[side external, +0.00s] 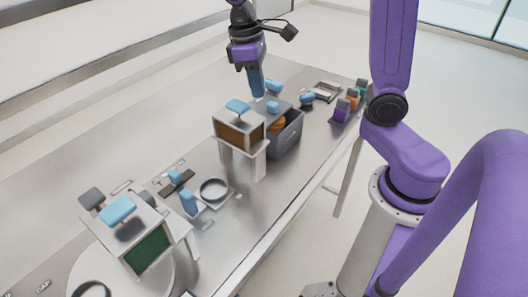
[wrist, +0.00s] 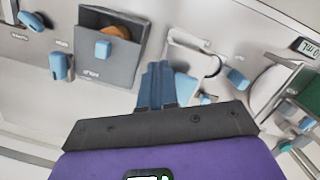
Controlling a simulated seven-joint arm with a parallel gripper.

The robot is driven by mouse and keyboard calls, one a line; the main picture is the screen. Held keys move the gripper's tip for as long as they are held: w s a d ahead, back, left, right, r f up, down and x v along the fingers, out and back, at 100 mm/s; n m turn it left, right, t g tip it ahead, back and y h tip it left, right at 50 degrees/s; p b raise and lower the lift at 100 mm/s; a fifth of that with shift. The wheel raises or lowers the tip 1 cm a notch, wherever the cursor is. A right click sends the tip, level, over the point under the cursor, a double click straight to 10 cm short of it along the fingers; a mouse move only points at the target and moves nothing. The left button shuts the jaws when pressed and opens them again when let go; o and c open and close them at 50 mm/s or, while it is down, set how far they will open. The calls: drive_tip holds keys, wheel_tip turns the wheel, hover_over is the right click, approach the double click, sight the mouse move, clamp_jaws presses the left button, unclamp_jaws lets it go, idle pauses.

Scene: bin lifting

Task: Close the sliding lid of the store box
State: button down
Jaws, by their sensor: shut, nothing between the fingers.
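The store box (side external: 287,136) is a grey box near the middle of the table, behind a small brown-fronted stand. It also shows in the wrist view (wrist: 84,70), upper left. Its grey lid has a blue knob (wrist: 102,48), which also shows in the side view (side external: 273,107). The box is partly open, and a round orange-brown item (wrist: 116,32) shows inside. My gripper (side external: 257,92) points down above and left of the box in the side view. Its blue fingers (wrist: 157,82) are together, empty, and apart from the knob.
The brown-fronted stand (side external: 240,133) with a blue handle on top stands close in front of the box. A green-fronted stand (side external: 148,250) is at the near left. Coloured containers (side external: 345,105) stand at the far right. Bare table lies left of the box.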

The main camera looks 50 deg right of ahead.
drive_tip(key=s+f+n+t, duration=0.1)
drive_tip(key=s+f+n, duration=0.1)
drive_tip(key=s, duration=0.8)
drive_tip(key=s+a+f+n+y, duration=0.1)
drive_tip(key=s+n, duration=0.4)
drive_tip(key=s, duration=0.5)
drive_tip(key=shift+s+a+f+t+y, duration=0.2)
drive_tip(key=shift+f+t+y, duration=0.15)
drive_tip(key=shift+f, duration=0.5)
drive_tip(key=c, duration=1.4)
unclamp_jaws()
drive_tip(key=shift+d+f, duration=0.1)
drive_tip(key=shift+f, duration=0.05)
drive_tip(key=shift+c, duration=0.2)
drive_tip(key=o, duration=0.5)
drive_tip(key=shift+w, duration=0.3)
wheel_tip(320, 180, up, 11)
drive_tip(key=m, duration=1.3)
hover_over(273, 103)
wheel_tip(273, 103, down, 17)
drive_tip(key=shift+r, duration=0.15)
